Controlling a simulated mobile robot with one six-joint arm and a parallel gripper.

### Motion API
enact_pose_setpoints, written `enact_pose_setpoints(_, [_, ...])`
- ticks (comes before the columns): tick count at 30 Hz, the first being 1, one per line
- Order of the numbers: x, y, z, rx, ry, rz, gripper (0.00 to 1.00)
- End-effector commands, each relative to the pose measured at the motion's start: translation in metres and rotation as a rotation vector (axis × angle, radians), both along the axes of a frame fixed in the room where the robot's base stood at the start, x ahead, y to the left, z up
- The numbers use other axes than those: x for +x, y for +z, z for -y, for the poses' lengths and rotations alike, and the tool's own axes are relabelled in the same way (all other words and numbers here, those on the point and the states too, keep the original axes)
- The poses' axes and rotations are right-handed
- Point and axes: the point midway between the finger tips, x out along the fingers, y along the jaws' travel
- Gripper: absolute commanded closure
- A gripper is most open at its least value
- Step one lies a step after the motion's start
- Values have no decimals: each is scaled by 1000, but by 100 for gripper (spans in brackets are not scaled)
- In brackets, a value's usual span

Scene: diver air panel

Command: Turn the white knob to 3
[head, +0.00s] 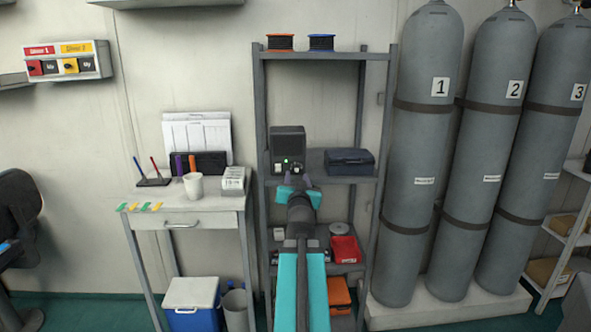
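A dark grey device box (288,139) stands on the middle shelf of the grey rack, with a small green light on its front. Small pale spots show low on its front, one of them at the left (278,168). They may be the white knob, but they are too small to tell, and no dial numbers can be read. My arm reaches up from the bottom of the head view. My gripper (291,178) is in front of the lower part of the box and hides some of it. I cannot tell whether it touches the box or whether its fingers are open.
A dark blue case (350,161) sits on the same shelf, right of the box. The rack posts (261,120) stand on both sides. A desk (200,203) with a white cup (194,186) is at the left. Tall grey cylinders (425,200) stand at the right.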

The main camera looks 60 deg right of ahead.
Motion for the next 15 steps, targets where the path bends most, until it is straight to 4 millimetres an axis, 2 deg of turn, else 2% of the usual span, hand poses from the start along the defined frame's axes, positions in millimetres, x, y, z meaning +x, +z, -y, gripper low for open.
enact_pose_setpoints(15, [1, 2, 4, 2, -8, 0, 62])
